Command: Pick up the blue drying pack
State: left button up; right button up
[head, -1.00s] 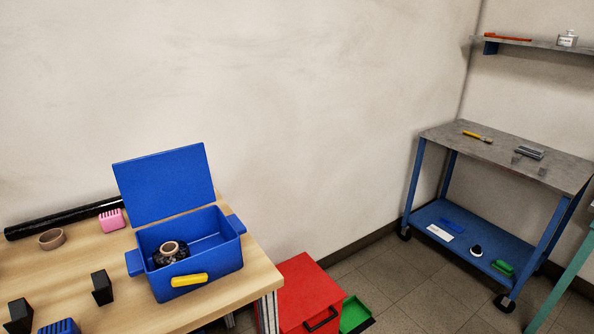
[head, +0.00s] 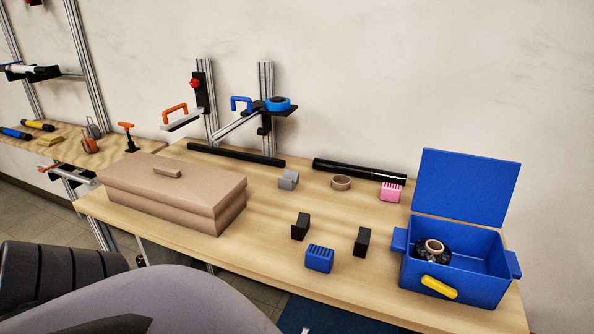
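The blue drying pack (head: 319,258), a small blue block with dark slots in its top, sits on the wooden table (head: 250,266) near its front edge. It stands just in front of and between two upright black blocks (head: 300,226). Nothing touches it that I can see. A grey rounded part of my own arm fills the lower left of the view. Neither of my grippers shows in the head view, so their state is hidden.
An open blue box (head: 455,285) with a black spool (head: 432,252) inside stands right of the pack. A brown lidded case (head: 175,192) is on the left. Grey (head: 288,180) and pink (head: 391,192) slotted blocks and a brown ring (head: 341,183) lie behind.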

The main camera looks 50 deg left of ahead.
aim_at(321, 259)
jog(key=u, duration=1.4)
